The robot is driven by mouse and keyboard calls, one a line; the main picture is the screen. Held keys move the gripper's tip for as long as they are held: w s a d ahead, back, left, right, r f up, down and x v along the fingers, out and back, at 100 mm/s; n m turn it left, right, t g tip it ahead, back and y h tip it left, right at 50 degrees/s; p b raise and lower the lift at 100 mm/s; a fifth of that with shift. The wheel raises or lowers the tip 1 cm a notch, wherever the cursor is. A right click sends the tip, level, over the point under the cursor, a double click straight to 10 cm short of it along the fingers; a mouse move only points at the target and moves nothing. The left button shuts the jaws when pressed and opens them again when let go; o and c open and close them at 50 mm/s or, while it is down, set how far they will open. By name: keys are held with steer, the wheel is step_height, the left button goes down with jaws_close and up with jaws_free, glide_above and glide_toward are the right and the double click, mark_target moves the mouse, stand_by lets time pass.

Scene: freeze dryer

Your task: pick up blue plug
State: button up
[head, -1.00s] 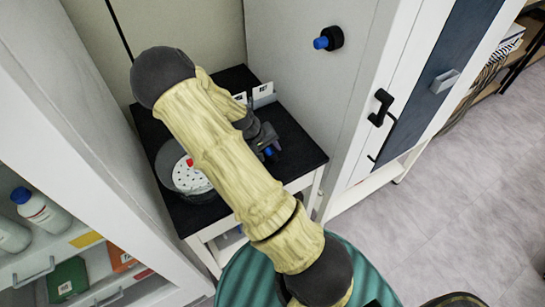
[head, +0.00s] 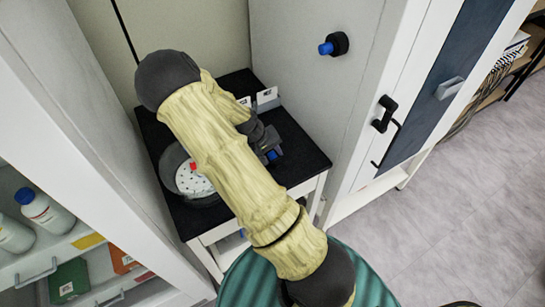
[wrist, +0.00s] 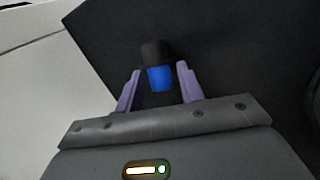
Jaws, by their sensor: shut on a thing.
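The blue plug, with a black end, shows in the wrist view (wrist: 160,78) between the two purple fingers of my gripper (wrist: 158,69). The gripper is shut on it. In the head view my gripper (head: 270,151) is low over the black table top, right of my arm, with a small blue patch of the plug (head: 273,155) at it. The gap between the plug and the table cannot be judged. My arm hides part of the table.
A black-topped table (head: 300,160) stands between white cabinets. On it are a round grey device with a white disc (head: 190,183) and small white cards (head: 267,95). A blue knob in a black fitting (head: 334,44) sits on the right cabinet's side. Bottles (head: 45,211) stand on the left shelf.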

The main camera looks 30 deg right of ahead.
mark_target(271, 155)
step_height(271, 155, up, 10)
steer(key=shift+f, duration=0.2)
steer(key=shift+r, duration=0.1)
stand_by(0.5)
